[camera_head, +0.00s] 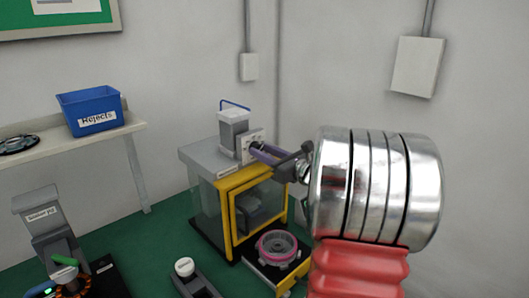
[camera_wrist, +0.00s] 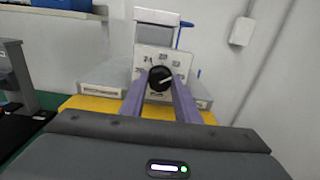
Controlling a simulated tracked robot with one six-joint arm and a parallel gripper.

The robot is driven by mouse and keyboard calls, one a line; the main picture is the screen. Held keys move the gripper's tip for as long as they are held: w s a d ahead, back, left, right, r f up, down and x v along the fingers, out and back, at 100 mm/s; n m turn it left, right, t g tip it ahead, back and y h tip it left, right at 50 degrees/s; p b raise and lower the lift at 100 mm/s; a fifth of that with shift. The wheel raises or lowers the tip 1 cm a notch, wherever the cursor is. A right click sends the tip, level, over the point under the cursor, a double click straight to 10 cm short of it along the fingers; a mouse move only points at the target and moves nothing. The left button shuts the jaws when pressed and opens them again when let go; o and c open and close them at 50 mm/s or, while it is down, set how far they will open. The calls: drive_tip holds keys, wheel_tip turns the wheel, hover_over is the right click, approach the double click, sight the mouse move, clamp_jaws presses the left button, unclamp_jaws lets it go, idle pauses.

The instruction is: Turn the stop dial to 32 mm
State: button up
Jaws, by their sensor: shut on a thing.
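The stop dial (camera_wrist: 160,77) is a round black knob with a pale pointer line, on a white plate (camera_wrist: 145,63) with numbers around it. The numbers are too small to read surely. The pointer line slants toward the upper right in the wrist view. My gripper (camera_wrist: 162,86) has its two purple fingers on either side of the knob and is shut on it. In the head view my gripper (camera_head: 262,152) reaches from the right to the plate on the grey press head (camera_head: 233,128), and the knob is hidden there.
Below the dial stands a yellow-framed guarded machine (camera_head: 232,205). A pink-ringed hub part (camera_head: 277,246) sits in front of it. A blue Rejects bin (camera_head: 91,109) is on the left shelf. A small black fixture with a white knob (camera_head: 185,268) stands on the green bench.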

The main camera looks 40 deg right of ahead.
drive_tip(key=shift+n, duration=1.5)
drive_tip(key=shift+a, duration=0.1)
drive_tip(key=o, duration=1)
drive_tip(key=shift+o, duration=0.2)
drive_tip(key=shift+s, duration=0.1)
drive_tip(key=s, duration=1.3)
drive_tip(key=shift+s+d, duration=0.2)
drive_tip(key=shift+s, duration=0.1)
